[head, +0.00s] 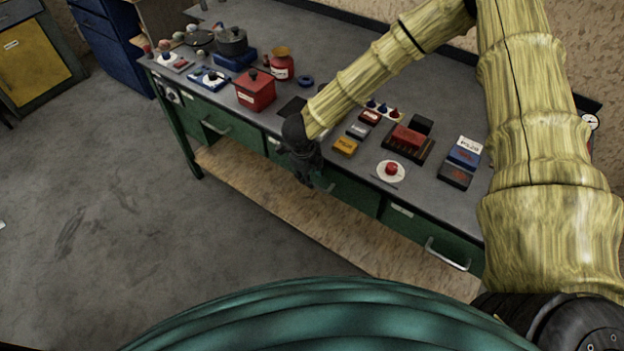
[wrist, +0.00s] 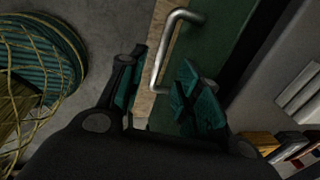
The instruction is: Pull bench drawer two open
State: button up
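The bench has green drawers along its front, and I cannot read their labels. My gripper (head: 304,178) is at the middle drawer (head: 352,196), whose front looks flush with the bench; its handle is mostly hidden in the head view. In the wrist view, the metal bar handle (wrist: 164,50) stands out from the green drawer front (wrist: 222,30). My gripper (wrist: 163,66) is open, with the handle bar between its teal fingers in the picture. Gaps show beside the bar; I cannot tell how deep it sits between them.
The left drawer handle (head: 216,129) and right drawer handle (head: 447,256) are on either side. A wooden lower shelf (head: 255,190) runs below. The bench top (head: 340,65) holds a red box (head: 255,92), pots and small blocks. The grey floor (head: 130,220) in front is clear.

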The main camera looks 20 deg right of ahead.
jog(key=shift+w+d+f+p, duration=0.1)
jog(key=shift+d+f+p, duration=0.1)
jog(key=shift+f, duration=0.65)
jog(key=shift+w+d+f+p, duration=0.1)
jog(key=shift+f+p, duration=0.1)
jog(key=shift+f, duration=0.6)
jog(key=shift+w+d+f+p, duration=0.1)
jog(key=shift+f+p, duration=0.1)
jog(key=shift+f, duration=0.65)
grip_shut()
